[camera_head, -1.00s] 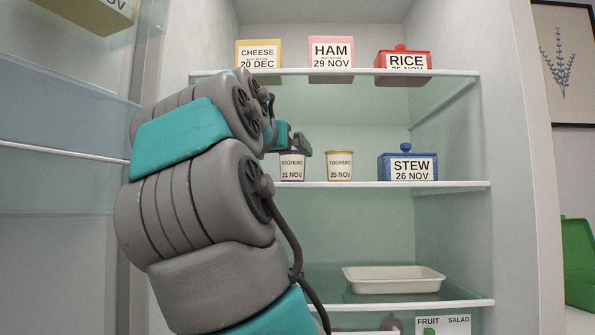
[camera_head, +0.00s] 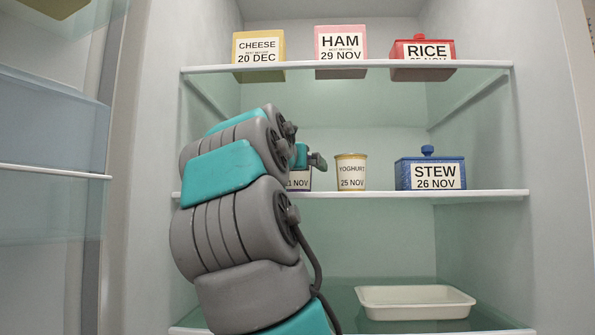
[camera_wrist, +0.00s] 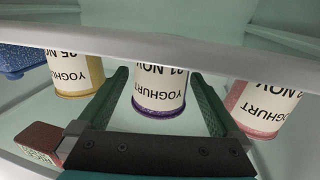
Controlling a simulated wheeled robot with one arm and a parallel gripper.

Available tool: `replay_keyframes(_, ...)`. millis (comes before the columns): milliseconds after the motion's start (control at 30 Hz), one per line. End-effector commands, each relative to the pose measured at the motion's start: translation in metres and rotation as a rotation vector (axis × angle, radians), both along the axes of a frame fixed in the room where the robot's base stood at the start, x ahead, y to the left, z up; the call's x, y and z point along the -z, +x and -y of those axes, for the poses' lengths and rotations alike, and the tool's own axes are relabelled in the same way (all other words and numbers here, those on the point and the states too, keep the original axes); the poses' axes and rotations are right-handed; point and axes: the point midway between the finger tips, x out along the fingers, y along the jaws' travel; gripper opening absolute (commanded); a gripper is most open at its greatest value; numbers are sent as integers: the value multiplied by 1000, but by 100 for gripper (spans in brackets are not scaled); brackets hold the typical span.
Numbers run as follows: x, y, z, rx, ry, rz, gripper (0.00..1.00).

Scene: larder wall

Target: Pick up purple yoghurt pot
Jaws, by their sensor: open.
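The purple yoghurt pot (camera_wrist: 159,90) has a cream label reading 21 NOV, upside down in the wrist view, and a purple rim. In the head view the purple pot (camera_head: 300,181) stands on the middle shelf, mostly hidden by my arm. My gripper (camera_wrist: 160,74) is open and empty, its two dark green fingers pointing at the pot and showing on either side of it. I see no contact, and the remaining distance is hard to tell. In the head view my gripper (camera_head: 317,161) is partly hidden by my wrist.
A yellow yoghurt pot (camera_head: 351,172) and blue stew box (camera_head: 430,173) stand to the right. A pink yoghurt pot (camera_wrist: 262,108) is on the purple pot's other side. Cheese (camera_head: 258,55), ham (camera_head: 341,52) and rice (camera_head: 422,58) boxes line the shelf above. A white tray (camera_head: 416,303) is below.

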Motion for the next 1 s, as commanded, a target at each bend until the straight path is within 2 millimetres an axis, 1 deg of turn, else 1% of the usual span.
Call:
replay_keyframes(33,-1,9,0,-1,-1,-2,100)
replay_keyframes(167,-1,23,5,1,2,-3,100)
replay_keyframes(400,0,26,6,1,1,-1,100)
replay_keyframes(1000,0,25,6,1,1,-1,32)
